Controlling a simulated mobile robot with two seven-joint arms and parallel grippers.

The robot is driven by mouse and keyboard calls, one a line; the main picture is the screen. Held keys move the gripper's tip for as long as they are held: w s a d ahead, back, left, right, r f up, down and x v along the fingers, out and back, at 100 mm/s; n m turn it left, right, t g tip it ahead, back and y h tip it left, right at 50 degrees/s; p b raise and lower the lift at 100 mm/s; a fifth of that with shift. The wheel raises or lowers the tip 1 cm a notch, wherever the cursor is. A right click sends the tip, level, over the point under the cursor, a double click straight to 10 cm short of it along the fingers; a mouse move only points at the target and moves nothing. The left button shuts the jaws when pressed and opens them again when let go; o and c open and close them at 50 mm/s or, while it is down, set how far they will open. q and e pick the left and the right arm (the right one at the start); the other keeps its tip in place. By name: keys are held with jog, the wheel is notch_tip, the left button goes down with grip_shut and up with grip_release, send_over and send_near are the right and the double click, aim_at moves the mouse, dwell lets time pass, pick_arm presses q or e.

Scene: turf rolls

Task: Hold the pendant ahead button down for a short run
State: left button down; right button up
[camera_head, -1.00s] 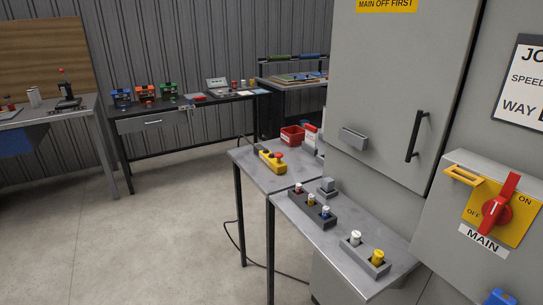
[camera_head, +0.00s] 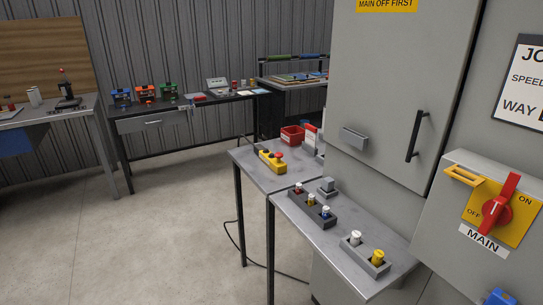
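A yellow pendant (camera_head: 272,162) lies on the small grey metal table (camera_head: 285,182) near the middle of the head view. It has a red button on its top near the right end and darker buttons beside it; their labels are too small to read. Its dark cable end points to the back left. Neither of my grippers shows in the view, and nothing touches the pendant.
A grey cabinet with a red MAIN switch (camera_head: 496,205) fills the right. The nearer grey table (camera_head: 340,255) holds a dark fuse-like block (camera_head: 312,208) and a two-slot holder (camera_head: 366,258). A red bin (camera_head: 292,135) stands behind the pendant. Open floor lies left.

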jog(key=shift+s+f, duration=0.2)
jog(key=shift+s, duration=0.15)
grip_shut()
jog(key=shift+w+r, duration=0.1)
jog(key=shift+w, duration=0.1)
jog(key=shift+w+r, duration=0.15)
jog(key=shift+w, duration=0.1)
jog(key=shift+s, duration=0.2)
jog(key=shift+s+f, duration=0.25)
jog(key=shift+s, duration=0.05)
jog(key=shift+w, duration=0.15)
